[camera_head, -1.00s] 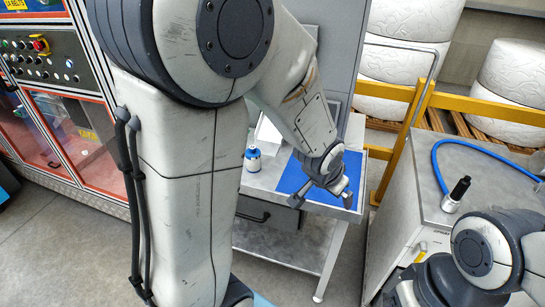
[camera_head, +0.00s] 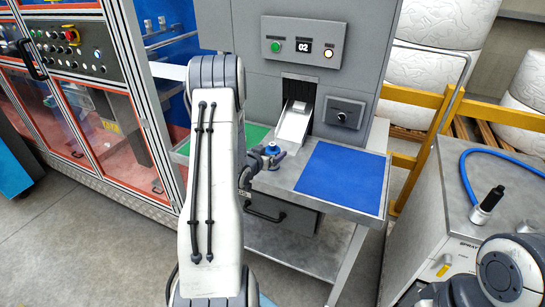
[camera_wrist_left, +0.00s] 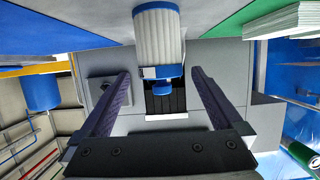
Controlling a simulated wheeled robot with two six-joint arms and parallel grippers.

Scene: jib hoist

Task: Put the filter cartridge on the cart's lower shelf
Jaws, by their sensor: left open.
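The filter cartridge (camera_head: 271,149), white with a blue cap, stands on the grey worktop beside the blue mat. It also shows in the left wrist view (camera_wrist_left: 157,38), at top centre, with its blue end toward my fingers. My left gripper (camera_head: 263,158) is open at the cartridge, with one fingertip to each side of its blue end in the wrist view; I cannot tell if they touch it. The lower shelf (camera_head: 300,250) shows under the worktop, partly hidden by my left arm. My right arm is at the lower right; its gripper is out of view.
The blue mat (camera_head: 342,178) is bare. A chute (camera_head: 294,124) opens from the grey machine behind. A green mat (camera_head: 256,135) lies to the left, partly behind my arm. A grey cabinet (camera_head: 500,190) with a blue hose (camera_head: 467,180) stands at the right.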

